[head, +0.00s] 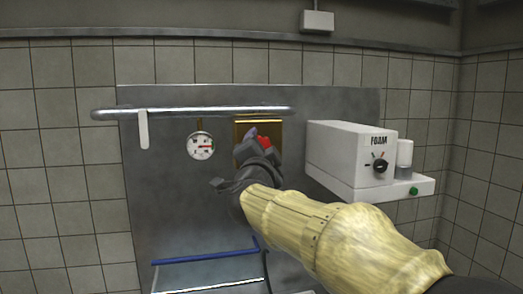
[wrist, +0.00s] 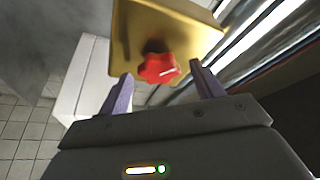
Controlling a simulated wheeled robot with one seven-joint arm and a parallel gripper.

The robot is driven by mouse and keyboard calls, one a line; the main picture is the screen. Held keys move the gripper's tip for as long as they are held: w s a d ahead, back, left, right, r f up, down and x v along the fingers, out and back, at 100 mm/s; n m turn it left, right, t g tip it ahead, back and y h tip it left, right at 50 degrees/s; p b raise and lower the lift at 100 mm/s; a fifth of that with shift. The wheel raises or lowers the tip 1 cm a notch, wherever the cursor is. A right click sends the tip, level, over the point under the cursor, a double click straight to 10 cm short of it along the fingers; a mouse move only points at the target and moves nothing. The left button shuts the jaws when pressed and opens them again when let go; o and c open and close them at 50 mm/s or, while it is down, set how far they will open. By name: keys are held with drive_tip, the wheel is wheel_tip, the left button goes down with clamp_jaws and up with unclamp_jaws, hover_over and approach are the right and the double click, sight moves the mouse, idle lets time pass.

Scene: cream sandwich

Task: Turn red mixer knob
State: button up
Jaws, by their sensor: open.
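The red mixer knob (wrist: 158,69) is a lobed red knob with a white mark, set on a gold plate (wrist: 150,24). In the wrist view it lies between and just beyond the fingertips of my open gripper (wrist: 160,82). The purple fingers stand to either side of it, with no clear contact visible. In the head view my gripper (head: 258,140) is up at the gold plate (head: 258,124) on the metal wall panel, and the red knob (head: 264,141) shows only in part behind it.
A silver rail (head: 190,112) runs just above, across the panel's left part. A round gauge (head: 200,146) hangs left of the plate. A white FOAM unit (head: 345,155) with a dark dial juts out close on the right. A blue bar (head: 205,257) is below.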

drive_tip(key=b+v, duration=0.5)
drive_tip(key=v, duration=1.2)
drive_tip(key=shift+b, duration=0.35)
drive_tip(key=shift+s, duration=0.1)
drive_tip(key=w+d+f+n+g+y, duration=0.25)
drive_tip(key=f+n+g, duration=0.2)
drive_tip(key=f, duration=0.95)
drive_tip(key=w+d+f+n+g+y, duration=0.1)
drive_tip(key=w+d+f+n+g, duration=0.4)
drive_tip(key=f, duration=0.9)
drive_tip(key=s+d+f+n+g+h, duration=0.1)
drive_tip(key=s+d+f+g, duration=0.3)
drive_tip(key=s+f, duration=0.4)
drive_tip(key=s+d+f+n+g+h, duration=0.1)
drive_tip(key=s+d+f+g, duration=0.3)
drive_tip(key=s+d+f, duration=0.3)
wheel_tip(320, 180, down, 5)
drive_tip(key=shift+s+r, duration=0.1)
drive_tip(key=shift+s, duration=0.95)
drive_tip(key=shift+n+g+h, duration=0.25)
